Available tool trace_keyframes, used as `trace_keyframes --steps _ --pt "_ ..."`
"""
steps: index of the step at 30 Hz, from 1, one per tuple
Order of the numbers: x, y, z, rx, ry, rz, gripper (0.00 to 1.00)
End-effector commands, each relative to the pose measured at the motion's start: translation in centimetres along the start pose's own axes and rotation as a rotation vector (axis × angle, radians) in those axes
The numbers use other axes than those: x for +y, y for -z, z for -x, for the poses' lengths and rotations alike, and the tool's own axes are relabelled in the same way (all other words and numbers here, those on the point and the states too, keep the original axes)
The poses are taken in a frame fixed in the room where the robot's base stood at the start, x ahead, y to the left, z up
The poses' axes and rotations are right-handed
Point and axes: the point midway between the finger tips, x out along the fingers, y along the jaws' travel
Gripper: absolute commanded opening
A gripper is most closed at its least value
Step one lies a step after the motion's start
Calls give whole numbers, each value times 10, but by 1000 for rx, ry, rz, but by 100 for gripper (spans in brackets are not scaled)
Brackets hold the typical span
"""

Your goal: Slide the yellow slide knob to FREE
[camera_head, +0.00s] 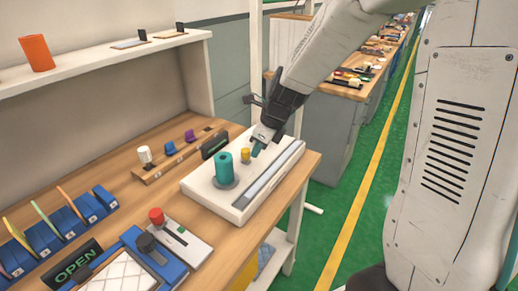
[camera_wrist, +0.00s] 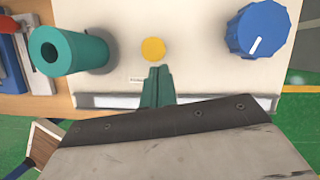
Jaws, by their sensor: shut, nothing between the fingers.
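The yellow knob (camera_head: 245,154) stands on the white panel (camera_head: 204,184), just right of the teal cylinder. In the wrist view the yellow knob (camera_wrist: 153,49) is a round disc seen from above, just beyond my fingertips. My gripper (camera_head: 256,151) has green fingers and is shut and empty. In the wrist view the shut fingertips (camera_wrist: 157,70) point at the knob, with a small gap of panel showing between. A small label lies left of the fingertips; I cannot read it. No FREE marking is readable.
The teal hollow cylinder (camera_wrist: 72,50) stands left of the knob. A blue dial (camera_wrist: 258,30) with a white mark is on the right. A grey strip (camera_head: 270,178) runs along the panel's front edge. A red-knobbed box (camera_head: 180,238) sits nearer on the wooden bench.

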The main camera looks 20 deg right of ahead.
Motion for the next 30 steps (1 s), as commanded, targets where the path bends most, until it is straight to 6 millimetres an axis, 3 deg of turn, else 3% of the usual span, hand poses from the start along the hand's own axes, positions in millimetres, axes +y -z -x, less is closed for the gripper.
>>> trace_keyframes --steps 8,12,23,30 --pt "-8 -39 -16 0 -1 4 0" --pt "-10 -47 -19 -1 0 1 0" --pt "-11 -46 -17 -3 2 0 0" --pt "-15 -19 -7 -1 1 -2 0"
